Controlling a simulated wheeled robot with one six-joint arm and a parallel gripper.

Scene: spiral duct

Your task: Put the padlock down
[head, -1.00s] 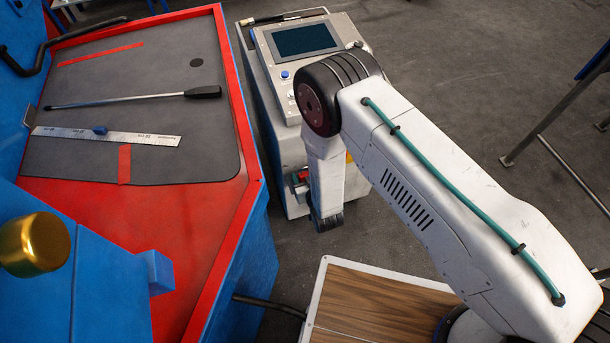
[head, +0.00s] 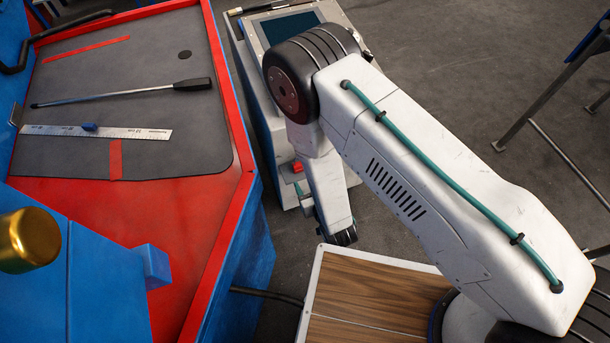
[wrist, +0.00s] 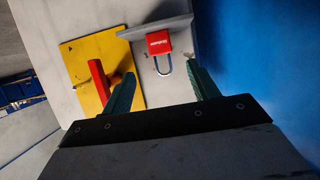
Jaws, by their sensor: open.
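The padlock (wrist: 158,42) has a red body and a bright shackle. In the wrist view it rests against a grey ledge (wrist: 140,30) on a light grey surface, its shackle pointing toward my gripper. My gripper (wrist: 160,90) is open, its two green fingers apart with the padlock beyond and between their tips. Nothing is held between the fingers.
A red handle (wrist: 99,83) on a yellow plate (wrist: 78,62) sits just left of my left finger. A blue wall (wrist: 260,70) stands close on the right. In the head view, the grey cabinet (head: 262,95) stands beside the red-rimmed blue bench (head: 232,100) with a ruler (head: 120,132).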

